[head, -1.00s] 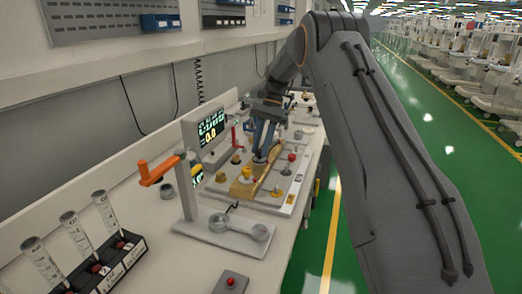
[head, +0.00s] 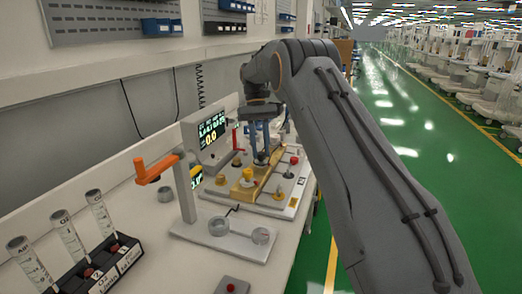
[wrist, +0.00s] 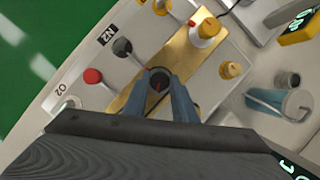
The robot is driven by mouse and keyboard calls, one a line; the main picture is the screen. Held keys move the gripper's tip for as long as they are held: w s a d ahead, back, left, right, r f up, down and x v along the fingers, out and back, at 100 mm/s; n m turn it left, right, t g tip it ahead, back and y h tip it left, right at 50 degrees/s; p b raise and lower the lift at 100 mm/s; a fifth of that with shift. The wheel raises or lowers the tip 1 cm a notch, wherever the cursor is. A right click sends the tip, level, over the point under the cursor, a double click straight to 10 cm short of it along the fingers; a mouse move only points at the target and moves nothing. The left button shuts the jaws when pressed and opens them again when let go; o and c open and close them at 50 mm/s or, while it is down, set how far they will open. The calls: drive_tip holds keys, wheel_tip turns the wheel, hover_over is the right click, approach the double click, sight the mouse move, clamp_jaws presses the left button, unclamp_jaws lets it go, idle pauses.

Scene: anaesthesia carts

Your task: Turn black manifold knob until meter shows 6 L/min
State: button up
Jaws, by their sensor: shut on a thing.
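The black manifold knob (wrist: 159,82) sits on the brass manifold block (wrist: 190,62) in the wrist view. My gripper (wrist: 166,88) points down at it, with its blue fingers on either side, shut on the knob.
Close to the gripped knob are a red knob (wrist: 92,76), a dark grey knob (wrist: 122,47) by the N2 label and yellow knobs (wrist: 208,28). An orange crank handle (head: 157,168) sticks out left of the meter. Flow tubes (head: 69,236) stand at the front left.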

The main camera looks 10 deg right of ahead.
drive_tip(key=n+h, duration=0.1)
drive_tip(key=n, duration=0.2)
drive_tip(key=n+h, duration=0.1)
drive_tip(key=n, duration=0.1)
drive_tip(key=shift+a+n+t+p, duration=0.2)
drive_tip(key=shift+n+t+p, duration=0.15)
drive_tip(key=shift+n+t, duration=0.05)
idle(0.4)
drive_tip(key=o, duration=1)
drive_tip(key=shift+o, duration=0.2)
drive_tip(key=b+v, duration=0.1)
drive_tip(key=v, duration=0.6)
drive_tip(key=shift+a+r+b, duration=0.2)
drive_tip(key=shift+r+b, duration=0.15)
drive_tip(key=shift+b, duration=0.05)
